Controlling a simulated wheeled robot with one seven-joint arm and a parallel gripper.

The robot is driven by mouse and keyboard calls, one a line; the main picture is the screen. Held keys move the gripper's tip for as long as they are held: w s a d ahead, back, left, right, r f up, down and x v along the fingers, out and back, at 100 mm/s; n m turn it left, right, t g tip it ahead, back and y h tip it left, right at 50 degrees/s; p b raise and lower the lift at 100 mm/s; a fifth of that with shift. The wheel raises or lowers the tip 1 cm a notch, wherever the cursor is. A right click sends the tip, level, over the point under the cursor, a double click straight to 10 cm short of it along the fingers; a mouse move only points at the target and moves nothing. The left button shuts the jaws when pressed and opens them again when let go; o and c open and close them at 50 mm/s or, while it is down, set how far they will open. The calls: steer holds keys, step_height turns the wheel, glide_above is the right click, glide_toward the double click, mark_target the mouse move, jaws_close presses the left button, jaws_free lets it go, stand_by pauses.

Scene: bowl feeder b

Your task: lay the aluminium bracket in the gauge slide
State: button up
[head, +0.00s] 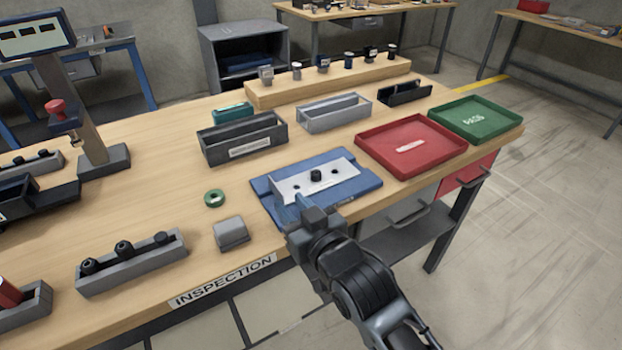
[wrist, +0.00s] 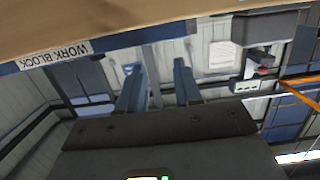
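A blue plate fixture (head: 364,183) lies on the bench with a silver plate (head: 290,189) on it, which has dark holes and a black knob (head: 316,175). I cannot tell surely whether this is the gauge slide or whether the silver piece is the aluminium bracket. A small grey block-like part (head: 231,234) sits to its left. My gripper (head: 304,204) is at the fixture's front edge in the head view and partly covers it. In the wrist view its two blue fingers (wrist: 158,88) stand apart with nothing held between them.
A red tray (head: 372,153) and a green tray (head: 449,122) lie to the right. Dark (head: 221,154) and light grey (head: 317,122) open bins stand behind. A green ring (head: 214,198) and a holder with black knobs (head: 110,275) are left. Bare wood lies between them.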

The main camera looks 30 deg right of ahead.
mark_target(279, 191)
steer(key=w, duration=0.2)
steer(key=w+p, duration=0.1)
steer(key=w, duration=0.1)
steer(key=w+f, duration=0.1)
steer(key=w, duration=0.1)
steer(key=shift+w, duration=0.35)
jaws_close()
